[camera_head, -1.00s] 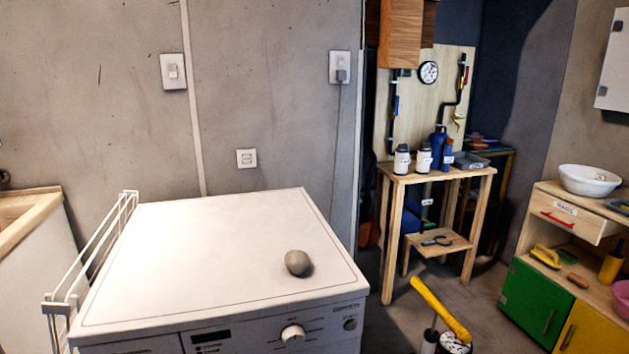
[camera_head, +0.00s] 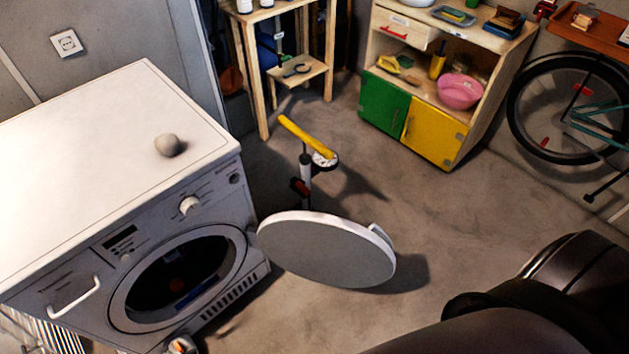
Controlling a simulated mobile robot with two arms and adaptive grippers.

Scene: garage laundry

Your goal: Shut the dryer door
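The white dryer (camera_head: 85,120) stands at the left in the head view, with its round dark opening (camera_head: 180,275) facing the front. Its round door (camera_head: 325,250) is swung wide open to the right of the opening, a grey disc with a white rim. A small part at the door's right edge looks like its handle (camera_head: 380,233). A dark part of my own arm fills the lower right corner. Neither of my grippers shows in the view.
A yellow-topped pump or tool (camera_head: 305,140) stands behind the door. A cabinet with a green door (camera_head: 384,103) and a yellow door (camera_head: 432,131), and a bicycle wheel (camera_head: 560,110), stand farther back. The floor right of the door is clear.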

